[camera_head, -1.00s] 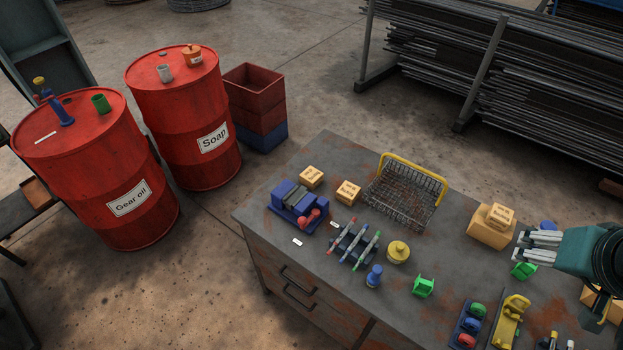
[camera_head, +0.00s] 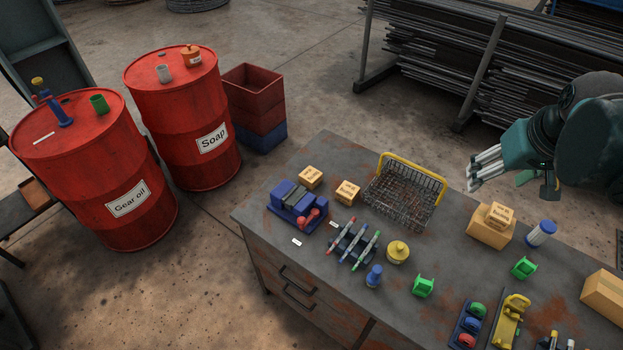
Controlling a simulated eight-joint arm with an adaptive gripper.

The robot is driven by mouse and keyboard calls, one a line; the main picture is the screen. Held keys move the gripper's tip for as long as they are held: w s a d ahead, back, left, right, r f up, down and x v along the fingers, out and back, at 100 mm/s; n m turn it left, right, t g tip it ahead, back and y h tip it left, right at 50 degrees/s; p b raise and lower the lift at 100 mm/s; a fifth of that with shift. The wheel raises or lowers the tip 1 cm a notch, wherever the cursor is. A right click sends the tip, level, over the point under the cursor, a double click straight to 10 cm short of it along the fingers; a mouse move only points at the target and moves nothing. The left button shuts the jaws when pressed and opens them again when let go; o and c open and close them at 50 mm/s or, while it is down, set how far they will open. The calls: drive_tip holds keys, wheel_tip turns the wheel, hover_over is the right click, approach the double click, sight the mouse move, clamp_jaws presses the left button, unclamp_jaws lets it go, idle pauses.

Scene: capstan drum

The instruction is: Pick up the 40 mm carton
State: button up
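Three small tan cartons are in view, and I cannot read which label says 40 mm. One carton (camera_head: 311,177) sits behind the blue vise, and another carton (camera_head: 347,192) sits just left of the wire basket. A third small carton (camera_head: 499,215) rests on top of a larger tan box (camera_head: 489,236) at the right. My gripper (camera_head: 470,173) is in the air at the upper right, its pale fingers pointing left, spread apart and empty. It appears above and behind the stacked box, touching nothing.
The wire basket (camera_head: 404,195) with a yellow handle stands mid-table. The vise (camera_head: 297,204), a marker rack (camera_head: 352,246), a yellow tin (camera_head: 397,252) and green parts (camera_head: 423,287) crowd the front. Another tan box (camera_head: 605,295) is at the right. Bare tabletop shows around the cartons.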

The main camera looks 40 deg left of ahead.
drive_tip(key=w+a+f+n+g, duration=0.1)
drive_tip(key=w+a+f+n, duration=0.15)
drive_tip(key=a, duration=0.45)
drive_tip(key=w+a+f+n, duration=0.1)
drive_tip(key=w+a, duration=0.3)
drive_tip(key=a, duration=0.3)
drive_tip(key=n+g+h, duration=0.1)
drive_tip(key=n+g, duration=0.2)
drive_tip(key=n, duration=0.5)
hover_over(311, 174)
wheel_tip(311, 174, down, 29)
drive_tip(key=shift+d+r+b, duration=0.1)
drive_tip(key=shift+d+b, duration=0.05)
drive_tip(key=shift+b, duration=0.25)
drive_tip(key=shift+s+f, duration=0.15)
drive_tip(key=shift+f, duration=0.1)
drive_tip(key=shift+f, duration=0.1)
drive_tip(key=shift+f, duration=1.15)
drive_tip(key=shift+f, duration=0.15)
